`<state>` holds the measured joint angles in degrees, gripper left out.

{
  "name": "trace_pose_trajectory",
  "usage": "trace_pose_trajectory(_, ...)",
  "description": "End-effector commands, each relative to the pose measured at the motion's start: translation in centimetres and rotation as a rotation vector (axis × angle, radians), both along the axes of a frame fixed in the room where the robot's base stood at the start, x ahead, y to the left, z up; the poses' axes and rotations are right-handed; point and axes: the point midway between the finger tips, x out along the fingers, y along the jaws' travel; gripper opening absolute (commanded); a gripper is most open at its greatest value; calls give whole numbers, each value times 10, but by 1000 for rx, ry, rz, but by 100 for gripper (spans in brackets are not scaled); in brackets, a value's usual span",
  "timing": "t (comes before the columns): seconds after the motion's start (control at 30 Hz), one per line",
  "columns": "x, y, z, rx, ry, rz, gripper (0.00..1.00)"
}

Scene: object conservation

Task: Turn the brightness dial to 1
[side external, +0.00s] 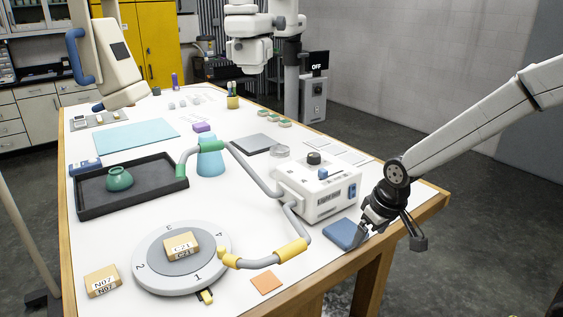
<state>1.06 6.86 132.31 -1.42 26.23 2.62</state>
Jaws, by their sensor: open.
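A white instrument box (318,190) stands right of the table's middle. A dark round knob (314,158) sits on its top; any scale around it is too small to read. A blue part (323,174) and a blue button-like part (351,190) show on the box. A grey round turntable (150,283) at the front left carries numbers on its rim, with the 1 close to a yellow marker at its front edge. No brightness label is readable. My gripper (391,236) is open and empty at the table's right front edge, right of the box and apart from the knob.
A bent grey tube (254,172) with yellow and green grips runs left of the box. A tan block (181,245) sits on the turntable. A black tray (102,208) holds a green pot (119,179). An orange square (266,282) lies in front.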

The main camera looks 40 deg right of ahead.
Motion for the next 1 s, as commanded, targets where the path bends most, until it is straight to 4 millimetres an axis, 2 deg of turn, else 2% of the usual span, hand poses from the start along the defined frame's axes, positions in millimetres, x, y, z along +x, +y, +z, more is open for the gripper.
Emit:
trace_pose_trajectory(0.17,31,-4,10,4,-4,-62,95)
trace_pose_trajectory(0.7,156,-29,56,3,-39,-392,95)
trace_pose_trajectory(1.0,213,-46,80,-1,-77,-598,95)
